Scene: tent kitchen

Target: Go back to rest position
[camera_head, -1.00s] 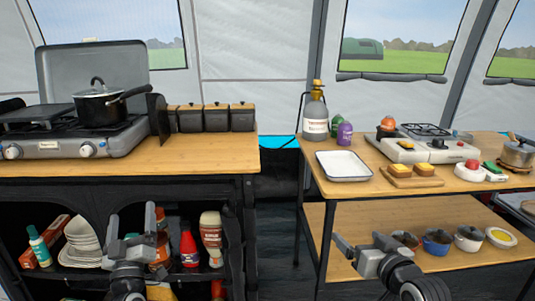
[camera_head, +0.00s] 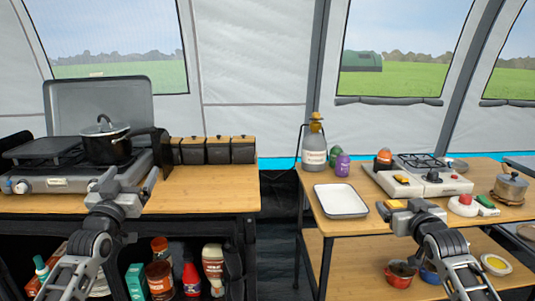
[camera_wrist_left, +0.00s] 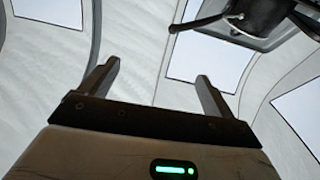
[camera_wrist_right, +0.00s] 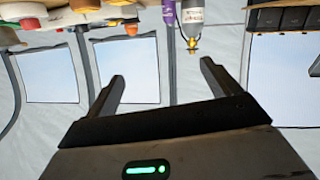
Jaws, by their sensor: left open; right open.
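My left gripper (camera_head: 127,182) is raised in front of the left table's stove, fingers pointing up and apart. In the left wrist view its two fingers (camera_wrist_left: 158,85) are spread with nothing between them. My right gripper (camera_head: 404,208) is in front of the right table's near edge, partly covering the bread board. In the right wrist view its fingers (camera_wrist_right: 162,85) are spread and empty.
The left table (camera_head: 205,200) holds a stove with a black pot (camera_head: 106,148) and several dark canisters (camera_head: 218,152). A gap separates the tables.

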